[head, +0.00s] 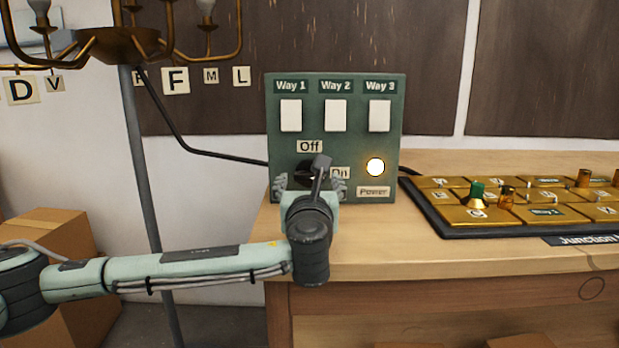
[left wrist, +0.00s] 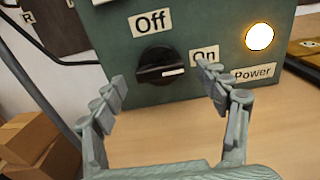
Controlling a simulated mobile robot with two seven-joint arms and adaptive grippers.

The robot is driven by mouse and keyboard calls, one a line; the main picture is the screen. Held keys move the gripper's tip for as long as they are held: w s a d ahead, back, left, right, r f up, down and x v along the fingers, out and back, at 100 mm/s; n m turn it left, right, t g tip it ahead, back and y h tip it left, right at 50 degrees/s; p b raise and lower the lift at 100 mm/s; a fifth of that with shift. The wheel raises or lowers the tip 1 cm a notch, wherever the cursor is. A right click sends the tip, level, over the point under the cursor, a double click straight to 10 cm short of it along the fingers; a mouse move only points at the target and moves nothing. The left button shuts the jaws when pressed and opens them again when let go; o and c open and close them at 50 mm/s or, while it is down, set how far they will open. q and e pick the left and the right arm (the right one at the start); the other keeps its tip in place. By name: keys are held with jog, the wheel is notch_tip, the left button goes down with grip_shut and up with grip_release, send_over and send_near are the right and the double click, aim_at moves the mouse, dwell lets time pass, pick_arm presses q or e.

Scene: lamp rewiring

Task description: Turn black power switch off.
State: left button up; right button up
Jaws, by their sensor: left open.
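The black power switch (left wrist: 161,67) is a round knob on the front of a green switch box (head: 388,110). In the left wrist view its white mark points right, toward the "On" label (left wrist: 205,57); the "Off" label (left wrist: 150,22) is above it. The round power light (head: 375,167) glows white. My left gripper (head: 311,184) is in front of the knob in the head view and partly hides it. In the left wrist view its open fingers (left wrist: 163,92) stand on either side of the knob, apart from it, with nothing between them. My right gripper is not in view.
The box stands on a wooden table (head: 440,255). A junction board (head: 520,200) with gold tiles lies to its right. A brass chandelier (head: 118,42) hangs at upper left. Cardboard boxes (head: 50,240) are at lower left. A dark cable (head: 200,150) runs to the box's left side.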

pick_arm(q)
jog(key=shift+w, duration=0.9)
jog(key=c, duration=0.9)
jog(key=shift+c, duration=1.3)
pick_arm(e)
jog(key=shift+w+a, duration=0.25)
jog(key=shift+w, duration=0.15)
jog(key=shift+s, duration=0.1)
